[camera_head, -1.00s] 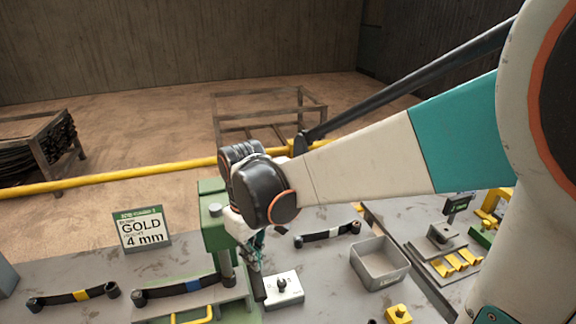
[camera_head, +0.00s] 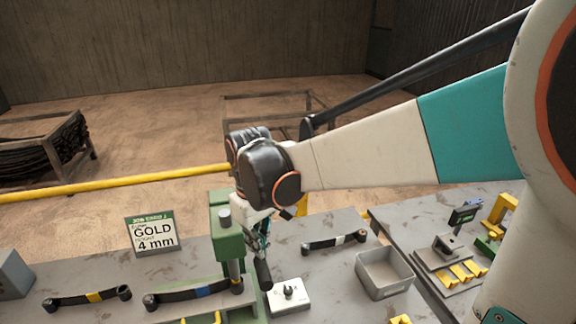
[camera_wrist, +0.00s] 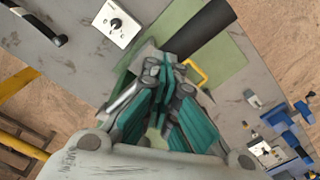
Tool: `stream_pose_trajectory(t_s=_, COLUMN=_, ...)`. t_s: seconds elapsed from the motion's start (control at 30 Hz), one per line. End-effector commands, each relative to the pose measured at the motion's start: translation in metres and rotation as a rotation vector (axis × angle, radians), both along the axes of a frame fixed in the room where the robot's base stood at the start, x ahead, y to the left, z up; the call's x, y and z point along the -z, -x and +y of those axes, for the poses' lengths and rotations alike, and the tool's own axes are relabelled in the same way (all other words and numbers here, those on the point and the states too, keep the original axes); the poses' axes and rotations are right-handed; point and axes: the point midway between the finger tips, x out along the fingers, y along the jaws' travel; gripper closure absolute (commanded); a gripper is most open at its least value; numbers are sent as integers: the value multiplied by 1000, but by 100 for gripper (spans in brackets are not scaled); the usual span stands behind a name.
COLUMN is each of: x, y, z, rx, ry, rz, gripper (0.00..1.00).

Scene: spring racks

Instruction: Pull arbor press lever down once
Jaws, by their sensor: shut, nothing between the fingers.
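The green arbor press (camera_head: 228,245) stands on the bench in the head view, partly hidden behind my wrist. Its dark lever handle (camera_head: 264,274) slants downward at the press's right side. In the wrist view, a thick dark bar (camera_wrist: 208,32), apparently the handle, lies just beyond my fingertips. My gripper (camera_wrist: 163,68) is shut with nothing between its teal fingers. In the head view, my gripper (camera_head: 262,240) is small, close above the handle and partly hidden by my wrist. I cannot tell whether it touches the handle.
A GOLD 4 mm sign (camera_head: 154,235) stands left of the press. A white plate with a knob (camera_head: 289,296) and a grey bin (camera_head: 384,272) sit right.

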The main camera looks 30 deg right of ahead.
Motion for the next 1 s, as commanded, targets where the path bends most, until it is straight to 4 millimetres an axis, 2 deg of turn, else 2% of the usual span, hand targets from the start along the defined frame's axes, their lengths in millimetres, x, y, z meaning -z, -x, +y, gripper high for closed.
stream_pose_trajectory(t_s=0.1, x=-4, y=13, z=2, rx=-1, ry=0, rz=1, gripper=100)
stream_pose_trajectory(t_s=1.0, x=-30, y=89, z=17, rx=-2, ry=-1, rz=1, gripper=100)
